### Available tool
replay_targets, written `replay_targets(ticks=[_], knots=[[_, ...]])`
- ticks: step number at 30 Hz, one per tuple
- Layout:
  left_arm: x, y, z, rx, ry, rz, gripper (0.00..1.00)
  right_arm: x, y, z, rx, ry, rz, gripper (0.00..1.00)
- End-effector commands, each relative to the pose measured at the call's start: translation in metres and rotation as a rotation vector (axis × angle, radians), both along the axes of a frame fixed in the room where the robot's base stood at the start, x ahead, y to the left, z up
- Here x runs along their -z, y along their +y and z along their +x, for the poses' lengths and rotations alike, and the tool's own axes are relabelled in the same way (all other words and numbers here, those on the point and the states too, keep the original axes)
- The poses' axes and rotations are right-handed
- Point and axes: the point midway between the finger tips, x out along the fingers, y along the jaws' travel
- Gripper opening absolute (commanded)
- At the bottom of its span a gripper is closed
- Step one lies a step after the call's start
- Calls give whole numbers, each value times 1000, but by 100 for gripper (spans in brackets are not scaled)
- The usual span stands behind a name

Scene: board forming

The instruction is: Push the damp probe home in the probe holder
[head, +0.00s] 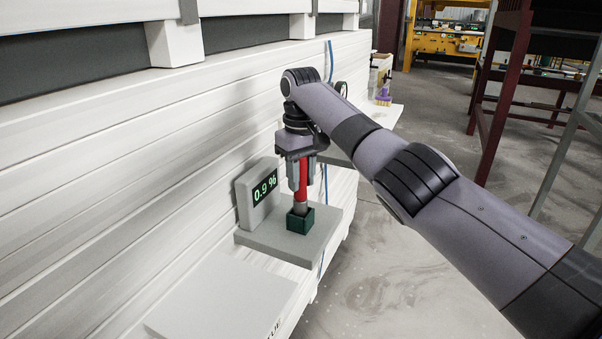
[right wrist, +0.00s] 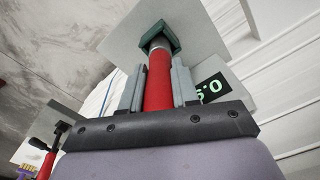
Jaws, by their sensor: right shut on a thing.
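The damp probe (head: 302,185) has a red handle and a grey lower end. My right gripper (head: 301,176) is shut on its red handle from above, and the probe stands about upright. The right wrist view shows the red handle (right wrist: 158,82) between the two grey fingers. The probe holder (head: 301,221) is a small dark green square box on a grey shelf. The probe's grey lower end is in the mouth of the holder (right wrist: 158,36); how deep it sits is hidden by the walls. My left gripper is not in view.
A grey display reading 0.9 % (head: 259,194) stands at the back of the grey shelf (head: 268,240), close left of the holder. A lower pale panel (head: 222,300) is in front. White ribbed wall lies to the left. Another red-handled thing (right wrist: 46,163) shows in the right wrist view.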

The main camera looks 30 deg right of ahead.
Motion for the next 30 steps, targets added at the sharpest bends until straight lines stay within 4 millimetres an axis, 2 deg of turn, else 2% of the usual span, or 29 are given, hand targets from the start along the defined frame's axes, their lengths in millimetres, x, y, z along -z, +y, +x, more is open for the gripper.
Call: replay_targets(ticks=[15,16,18,26,30], knots=[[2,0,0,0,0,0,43,13,0,0,1,0,0,0],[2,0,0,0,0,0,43,12,0,0,1,-1,0,36],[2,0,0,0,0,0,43,12,0,0,1,-1,0,59],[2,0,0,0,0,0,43,13,0,0,1,1,0,59],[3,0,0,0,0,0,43,4,0,0,0,-2,-1,59]])
